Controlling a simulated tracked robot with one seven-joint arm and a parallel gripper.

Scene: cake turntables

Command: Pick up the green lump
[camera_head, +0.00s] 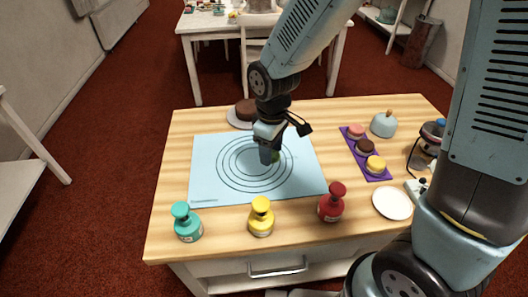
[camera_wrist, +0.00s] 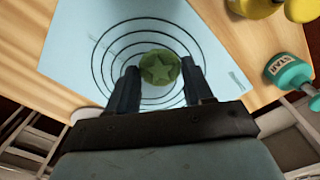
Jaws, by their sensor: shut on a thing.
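The green lump (camera_wrist: 159,67) is round with a star mark on its top. In the wrist view it sits between the two fingers of my gripper (camera_wrist: 157,88), which is shut on it. In the head view only a small bit of the green lump (camera_head: 275,156) shows beside my gripper (camera_head: 268,158). The gripper points down over the ringed blue mat (camera_head: 207,178), right of the rings' centre. I cannot tell whether the lump touches the mat.
Teal (camera_head: 187,224), yellow (camera_head: 261,217) and red (camera_head: 331,203) bottles stand along the front. A brown cake (camera_head: 246,108) sits behind the mat. At right are a purple tray (camera_head: 356,147) with small cakes, a white plate (camera_head: 392,204) and a blue dome (camera_head: 383,125).

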